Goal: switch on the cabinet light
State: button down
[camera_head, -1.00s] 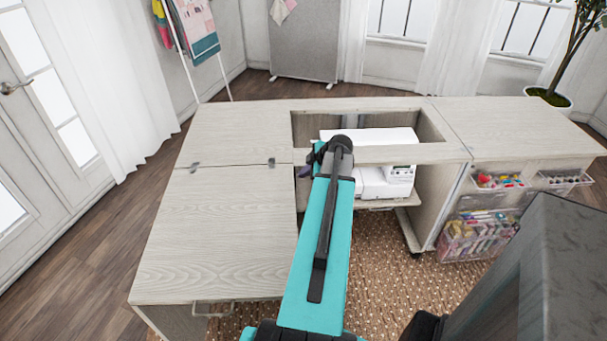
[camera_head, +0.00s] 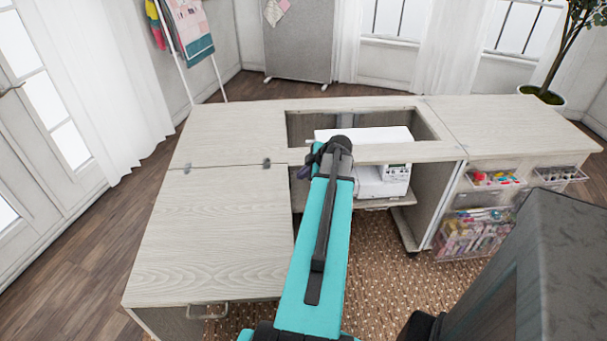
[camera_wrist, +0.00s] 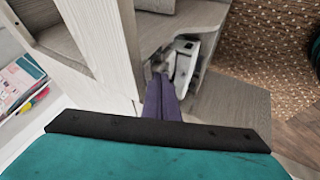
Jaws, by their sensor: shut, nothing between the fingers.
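The sewing cabinet (camera_head: 220,225) is pale wood, with an open well in its top and an open front below. I cannot make out a light or its switch in either view. My gripper (camera_head: 305,172) is at the left side of the open front, just below the top's front rail, and my arm partly hides it. In the wrist view, the purple fingers of my gripper (camera_wrist: 159,80) are together and empty. They point into the cabinet's opening beside a pale wooden panel (camera_wrist: 105,45).
A white sewing machine (camera_head: 370,180) sits on a shelf inside the cabinet and also shows in the wrist view (camera_wrist: 182,60). Clear bins (camera_head: 475,232) hang on the right side. A quilt rack (camera_head: 190,35) stands behind left. The left tabletop is bare.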

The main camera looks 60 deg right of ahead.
jog(key=s+a+f+b+v, duration=0.1)
jog(key=a+b+v, duration=0.1)
jog(key=v, duration=0.9)
dwell(0.3)
jog(key=shift+a+r+p, duration=0.1)
jog(key=shift+r+p, duration=0.15)
jog(key=shift+p, duration=0.1)
jog(key=shift+w+a+n+y+p, duration=0.2)
jog(key=shift+n+y+p, duration=0.1)
jog(key=shift+p, duration=0.35)
jog(key=shift+f, duration=0.15)
jog(key=w+d+f+p, duration=0.2)
jog(key=w+d+f, duration=0.2)
jog(key=w+f, duration=0.4)
jog(key=shift+w+p, duration=0.2)
jog(key=shift+p, duration=0.2)
dwell(0.5)
